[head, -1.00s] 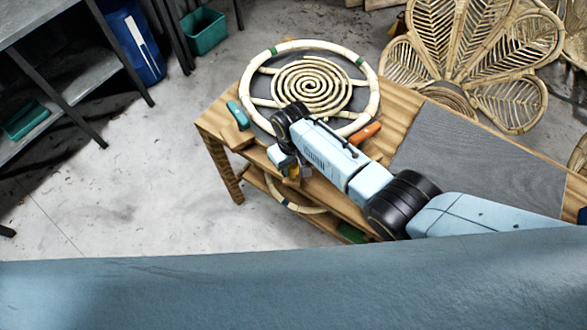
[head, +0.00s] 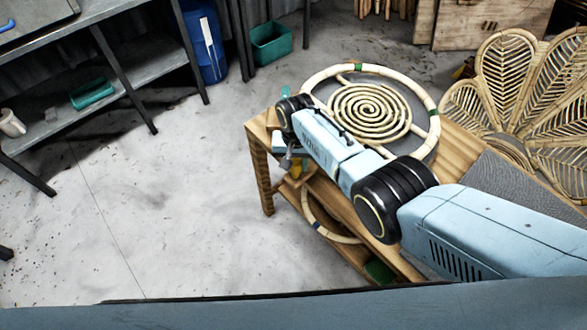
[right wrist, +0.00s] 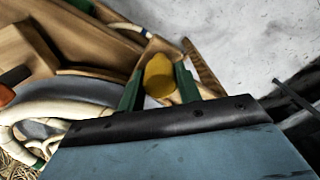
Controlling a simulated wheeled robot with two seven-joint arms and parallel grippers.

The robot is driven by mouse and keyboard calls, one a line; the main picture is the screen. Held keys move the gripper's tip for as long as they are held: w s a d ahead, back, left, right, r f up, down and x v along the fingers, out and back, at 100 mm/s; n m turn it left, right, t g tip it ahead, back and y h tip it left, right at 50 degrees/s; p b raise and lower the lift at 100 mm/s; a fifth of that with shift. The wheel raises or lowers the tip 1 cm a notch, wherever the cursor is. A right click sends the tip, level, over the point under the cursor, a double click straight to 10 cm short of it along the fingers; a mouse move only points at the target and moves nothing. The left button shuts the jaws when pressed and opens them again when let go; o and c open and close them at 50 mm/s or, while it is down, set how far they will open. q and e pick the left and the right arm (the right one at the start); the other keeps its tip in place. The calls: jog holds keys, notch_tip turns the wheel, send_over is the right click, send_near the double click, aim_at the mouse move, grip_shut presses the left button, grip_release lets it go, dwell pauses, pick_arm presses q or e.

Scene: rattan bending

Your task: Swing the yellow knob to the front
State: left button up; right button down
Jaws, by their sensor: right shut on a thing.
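The yellow knob (right wrist: 160,76) is between the two green fingers of my right gripper (right wrist: 158,80) in the right wrist view. The gripper is shut on it. In the head view my right gripper (head: 288,160) is at the left front edge of the wooden bench, with a bit of the yellow knob (head: 297,169) showing below it. My arm covers part of the bench front, and whatever the knob is mounted on is mostly hidden. My left gripper is not in view.
A round rattan ring with a spiral (head: 369,112) lies on the wooden bench (head: 259,170). Another rattan hoop (head: 343,238) is on the shelf below. Petal-shaped rattan work (head: 510,75) stands behind at the right. The floor left of the bench is clear up to the metal shelving (head: 125,70).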

jog(key=shift+w+a, duration=0.25)
dwell(0.3)
jog(key=c, duration=1)
grip_release()
jog(key=shift+o, duration=0.2)
jog(key=shift+r, duration=0.1)
jog(key=shift+r, duration=0.35)
notch_tip(320, 180, up, 13)
jog(key=p, duration=0.4)
jog(key=shift+f, duration=0.2)
